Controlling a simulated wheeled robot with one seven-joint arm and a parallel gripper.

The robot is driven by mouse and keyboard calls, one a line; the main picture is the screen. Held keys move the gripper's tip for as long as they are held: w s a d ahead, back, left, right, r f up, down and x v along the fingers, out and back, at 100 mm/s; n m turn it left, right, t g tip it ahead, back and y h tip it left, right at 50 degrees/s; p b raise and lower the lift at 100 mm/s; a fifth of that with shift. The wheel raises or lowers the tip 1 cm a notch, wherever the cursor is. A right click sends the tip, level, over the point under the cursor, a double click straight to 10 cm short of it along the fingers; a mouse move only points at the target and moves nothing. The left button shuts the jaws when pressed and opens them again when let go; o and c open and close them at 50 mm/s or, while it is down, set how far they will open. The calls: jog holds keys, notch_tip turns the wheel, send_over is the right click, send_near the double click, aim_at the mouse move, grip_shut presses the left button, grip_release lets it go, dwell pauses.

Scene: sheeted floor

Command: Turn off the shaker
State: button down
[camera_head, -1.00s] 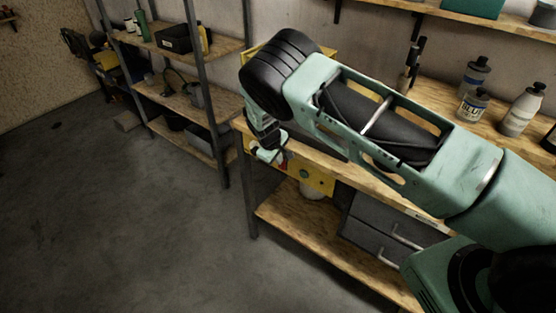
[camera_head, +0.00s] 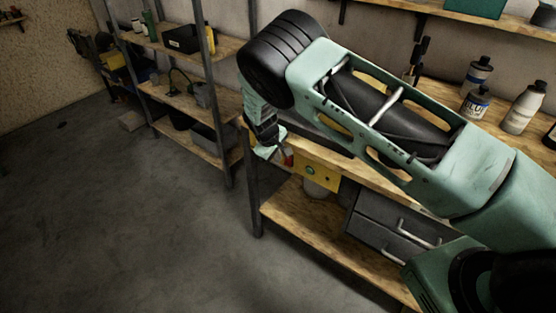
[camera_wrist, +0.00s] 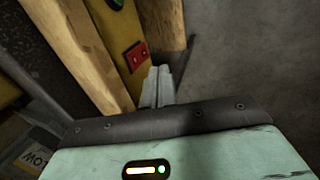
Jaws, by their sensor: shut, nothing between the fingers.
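The yellow panel of the shaker (camera_head: 322,174) hangs at the bench's front edge in the head view, with a round green button (camera_head: 310,170) on it. A bit of red (camera_head: 288,157) shows at its left, beside my gripper (camera_head: 270,151). In the wrist view the yellow panel (camera_wrist: 128,28) carries a red rocker switch (camera_wrist: 136,56) and part of the green button (camera_wrist: 116,4). My gripper (camera_wrist: 160,72) is shut and empty, its fingertips just below and right of the red switch. I cannot tell whether they touch the panel. My arm hides most of the shaker's body.
The wooden workbench (camera_head: 440,92) holds several bottles (camera_head: 474,103) at the right. Grey drawers (camera_head: 390,222) stand below, above a lower shelf (camera_head: 300,232). A metal-post shelf rack (camera_head: 190,95) stands left of the bench. The concrete floor (camera_head: 130,220) at left is clear.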

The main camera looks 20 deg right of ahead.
notch_tip(320, 180, up, 8)
jog(key=b, duration=0.2)
jog(key=shift+s+a+r, duration=0.15)
jog(key=shift+s+a, duration=0.25)
jog(key=shift+a, duration=0.05)
jog(key=s+a+r+g+y, duration=0.1)
jog(key=s+a+r, duration=0.2)
jog(key=s+r, duration=0.35)
jog(key=s+a+r+g+y+b, duration=0.1)
jog(key=s+a+r+y, duration=0.15)
jog(key=s, duration=0.75)
jog(key=s+a+r+y, duration=0.1)
jog(key=s+a+r, duration=0.3)
jog(key=s, duration=0.5)
jog(key=s+d+r, duration=0.2)
jog(key=s, duration=0.6)
jog(key=s+d+r, duration=0.2)
jog(key=s, duration=0.6)
jog(key=shift+s+n+h, duration=0.2)
jog(key=shift+n+h, duration=0.1)
jog(key=shift+h, duration=0.05)
jog(key=c, duration=2.1)
grip_release()
jog(key=shift+c, duration=0.2)
